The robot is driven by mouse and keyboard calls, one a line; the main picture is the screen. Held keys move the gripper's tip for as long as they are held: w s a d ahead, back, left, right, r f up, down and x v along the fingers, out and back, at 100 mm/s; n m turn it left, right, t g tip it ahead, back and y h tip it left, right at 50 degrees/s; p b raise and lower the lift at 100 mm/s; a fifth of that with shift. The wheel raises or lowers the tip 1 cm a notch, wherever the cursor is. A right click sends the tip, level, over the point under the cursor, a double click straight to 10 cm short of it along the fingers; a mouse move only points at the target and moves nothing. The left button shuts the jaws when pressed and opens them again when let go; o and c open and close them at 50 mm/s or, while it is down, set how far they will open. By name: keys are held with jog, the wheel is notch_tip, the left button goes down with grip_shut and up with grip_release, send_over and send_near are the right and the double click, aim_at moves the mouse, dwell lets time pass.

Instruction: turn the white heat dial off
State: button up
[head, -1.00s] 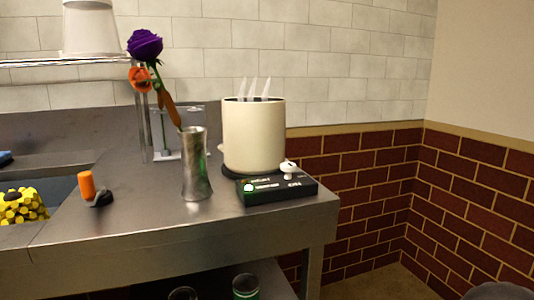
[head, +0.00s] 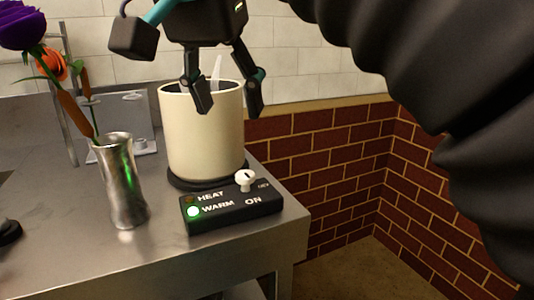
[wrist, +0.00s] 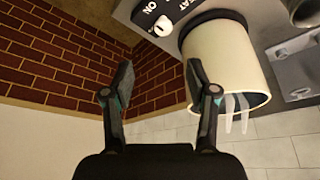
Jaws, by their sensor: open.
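The white heat dial (head: 245,180) sits on top of a black control box (head: 232,208) near the counter's right end. The box is lettered HEAT, WARM and ON, and a green light glows beside WARM. The dial also shows in the wrist view (wrist: 162,27), near the top. My gripper (head: 228,110) is open and empty. In the head view its fingers show in front of the cream pot, above the dial. In the wrist view the open fingers (wrist: 158,80) point toward the box and the pot's side, apart from the dial.
A cream pot (head: 203,135) with pale sticks in it stands on a dark round plate behind the box. A metal vase (head: 122,180) with flowers stands to the left. The counter edge and a brick wall (head: 340,170) are to the right.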

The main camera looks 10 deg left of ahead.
aim_at(245, 174)
jog(key=x, duration=0.8)
jog(key=b+x, duration=0.1)
jog(key=x, duration=0.4)
jog(key=shift+w+a, duration=0.1)
jog(key=shift+a, duration=0.15)
grip_shut()
